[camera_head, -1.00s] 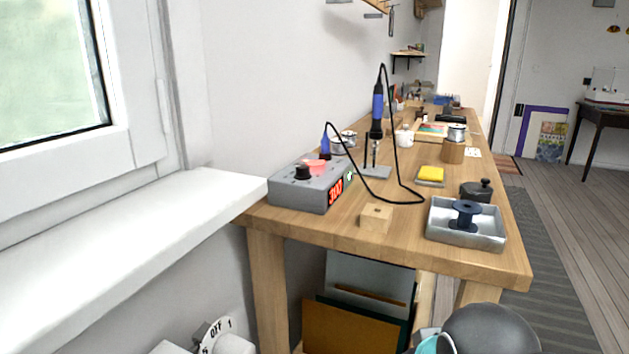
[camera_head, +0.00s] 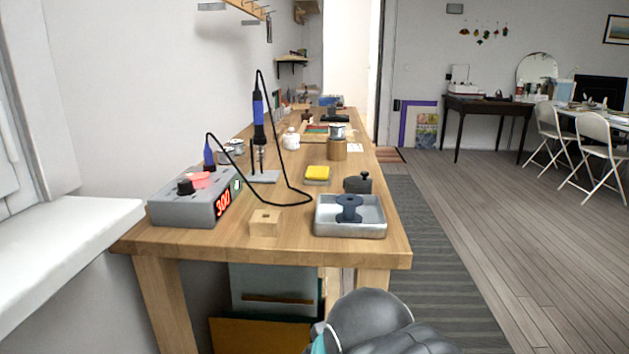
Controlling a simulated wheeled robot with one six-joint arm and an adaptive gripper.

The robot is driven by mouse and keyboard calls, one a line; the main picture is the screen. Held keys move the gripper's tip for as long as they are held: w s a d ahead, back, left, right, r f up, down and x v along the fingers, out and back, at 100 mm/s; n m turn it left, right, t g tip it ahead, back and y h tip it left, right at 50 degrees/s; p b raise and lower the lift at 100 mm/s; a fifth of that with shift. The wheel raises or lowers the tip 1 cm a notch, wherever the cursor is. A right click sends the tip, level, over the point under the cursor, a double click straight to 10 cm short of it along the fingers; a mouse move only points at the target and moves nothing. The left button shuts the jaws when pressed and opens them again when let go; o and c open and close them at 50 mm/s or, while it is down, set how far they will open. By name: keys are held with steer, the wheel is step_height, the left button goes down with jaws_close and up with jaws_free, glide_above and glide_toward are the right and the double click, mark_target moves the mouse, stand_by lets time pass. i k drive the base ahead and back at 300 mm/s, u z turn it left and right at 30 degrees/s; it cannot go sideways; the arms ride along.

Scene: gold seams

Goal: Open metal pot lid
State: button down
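A small dark grey pot (camera_head: 358,185) with a knobbed lid stands on the wooden workbench, just behind the metal tray; its lid looks closed. A small silver metal container (camera_head: 337,131) sits farther back, on or just behind a wooden cylinder (camera_head: 337,150); I cannot tell whether it has a lid. Other small metal tins (camera_head: 234,147) stand near the wall, partly hidden behind the soldering station. I cannot tell which of these is the metal pot. A rounded grey link of my arm shows at the bottom, below the bench's front edge. My gripper's fingers are not visible.
The workbench (camera_head: 290,246) holds a metal tray (camera_head: 350,230) with a dark spool, a wooden block (camera_head: 265,223), a yellow sponge (camera_head: 317,172), a soldering station (camera_head: 190,207) and its looping cable. A windowsill (camera_head: 70,240) juts out at left. The floor right of the bench is open.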

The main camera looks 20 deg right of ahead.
mark_target(363, 180)
steer(key=k, duration=1.25)
steer(key=z, duration=0.85)
steer(key=i, duration=1)
steer(key=u, duration=0.05)
